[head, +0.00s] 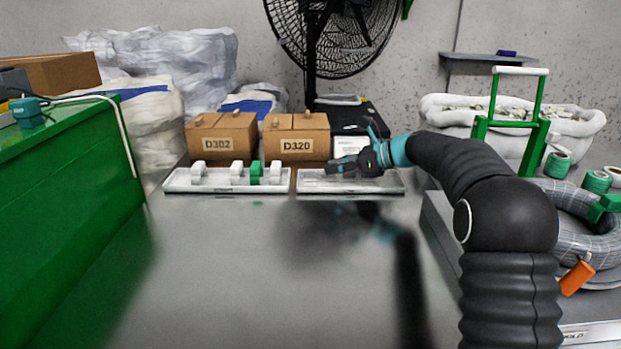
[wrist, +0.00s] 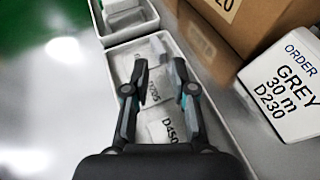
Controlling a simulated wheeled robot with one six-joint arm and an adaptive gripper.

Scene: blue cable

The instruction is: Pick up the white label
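White labels lie flat in a shallow white tray (wrist: 222,128) in the wrist view. One label (wrist: 168,128) reads D450 and lies between the bases of my fingers. Another label (wrist: 154,88) shows partly between the fingers, with print that is hard to read. My gripper (wrist: 160,66) is open above this tray, its two fingers apart with nothing held between them. In the head view my gripper (head: 342,166) is over the right-hand tray (head: 385,187). The labels are too small to make out there, and the fingers hide part of the tray.
A left tray (head: 225,187) holds white pieces and a green one (head: 255,172). Cardboard boxes D302 (head: 222,143) and D320 (head: 296,145) stand behind. A white order box (wrist: 285,95) stands close right of my gripper. The grey tabletop (head: 270,270) in front is clear.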

